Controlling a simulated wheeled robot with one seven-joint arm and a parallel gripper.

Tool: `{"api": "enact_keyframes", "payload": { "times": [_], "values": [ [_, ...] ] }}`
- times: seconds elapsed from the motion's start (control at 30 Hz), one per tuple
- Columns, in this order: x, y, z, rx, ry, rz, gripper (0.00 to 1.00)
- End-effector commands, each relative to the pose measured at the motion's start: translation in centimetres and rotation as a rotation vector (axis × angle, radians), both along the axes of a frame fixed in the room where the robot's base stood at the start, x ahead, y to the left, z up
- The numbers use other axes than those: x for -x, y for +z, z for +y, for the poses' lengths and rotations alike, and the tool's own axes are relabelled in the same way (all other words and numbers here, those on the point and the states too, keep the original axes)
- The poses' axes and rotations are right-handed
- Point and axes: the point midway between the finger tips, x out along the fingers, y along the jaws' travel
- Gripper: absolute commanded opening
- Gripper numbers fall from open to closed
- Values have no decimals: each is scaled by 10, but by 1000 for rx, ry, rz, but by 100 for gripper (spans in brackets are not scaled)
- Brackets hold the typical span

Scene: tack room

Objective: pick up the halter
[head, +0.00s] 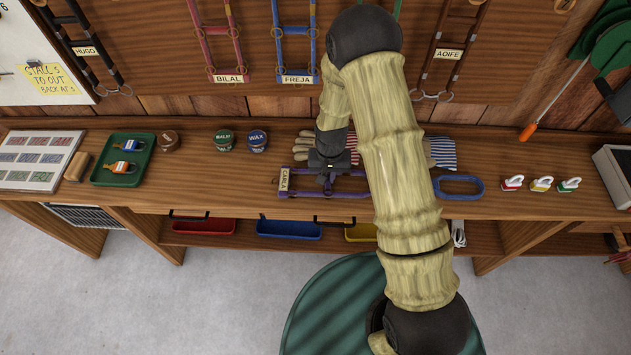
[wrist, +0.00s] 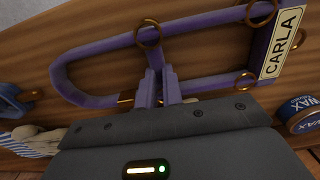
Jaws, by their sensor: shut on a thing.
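A purple halter (head: 345,194) with brass rings and a CARLA name tag lies flat at the bench, near its front edge. My gripper (head: 327,186) comes down on it from above, just right of the tag, and is shut on it. In the wrist view, the halter (wrist: 105,38) stretches across the picture, with the tag at the upper right and a rounded loop at the left. My gripper (wrist: 162,92) meets a strap in the middle. I cannot tell whether the halter touches the wood. My arm hides its right part in the head view.
Striped gloves (head: 440,152) lie behind the halter, and a blue oval ring (head: 459,187) lies to its right. Tins (head: 257,140) and a green tray (head: 108,177) with padlocks stand to the left. Other halters (head: 296,45) hang on the wall board. Coloured bins (head: 288,229) sit below.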

Motion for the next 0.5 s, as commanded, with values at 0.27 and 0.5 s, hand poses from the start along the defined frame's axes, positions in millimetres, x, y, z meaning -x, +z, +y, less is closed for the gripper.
{"api": "enact_keyframes", "payload": {
  "times": [0.27, 0.5],
  "values": [
    [-1, 3, 0, -1, 0, -1, 0],
    [-1, 31, 1, -2, 0, -6, 0]
  ]
}}
